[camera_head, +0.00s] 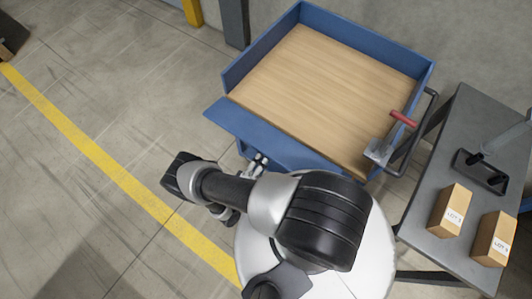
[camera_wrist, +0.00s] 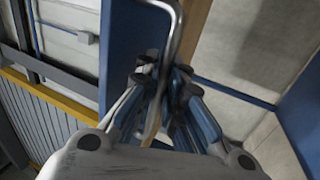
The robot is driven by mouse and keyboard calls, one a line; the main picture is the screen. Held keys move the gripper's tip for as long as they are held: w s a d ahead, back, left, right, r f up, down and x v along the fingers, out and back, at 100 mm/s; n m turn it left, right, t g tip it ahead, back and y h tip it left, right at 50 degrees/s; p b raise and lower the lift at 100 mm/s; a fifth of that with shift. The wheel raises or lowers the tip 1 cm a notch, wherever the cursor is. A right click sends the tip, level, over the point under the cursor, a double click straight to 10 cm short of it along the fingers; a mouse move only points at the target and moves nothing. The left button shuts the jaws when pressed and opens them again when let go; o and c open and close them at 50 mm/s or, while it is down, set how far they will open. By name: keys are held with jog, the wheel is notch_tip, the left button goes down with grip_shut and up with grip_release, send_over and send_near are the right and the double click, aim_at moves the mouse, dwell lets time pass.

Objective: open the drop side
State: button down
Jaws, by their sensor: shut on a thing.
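The blue cart (camera_head: 302,8) has a bare wooden bed (camera_head: 315,90) and low blue walls. Its drop side (camera_head: 250,128) is the blue panel along the near edge. It leans outward from the bed, its left end beyond the left wall; I cannot tell its exact angle. My gripper (camera_head: 258,160) is at the panel's outer side, partly hidden behind my arm. In the wrist view my gripper (camera_wrist: 162,85) is shut on a bent grey metal bar handle (camera_wrist: 178,22), beside a blue panel (camera_wrist: 120,45).
A dark push handle (camera_head: 430,115) is on the right. A grey table (camera_head: 465,125) with two cartons (camera_head: 450,210) stands right.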

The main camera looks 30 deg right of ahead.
jog(key=c, duration=1.7)
grip_release()
jog(key=r+v, duration=0.2)
jog(key=v, duration=0.6)
jog(key=a+r+v, duration=0.1)
jog(key=v, duration=0.7)
jog(key=shift+s+a+r, duration=0.2)
jog(key=shift+a+r, duration=0.15)
jog(key=shift+c, duration=0.3)
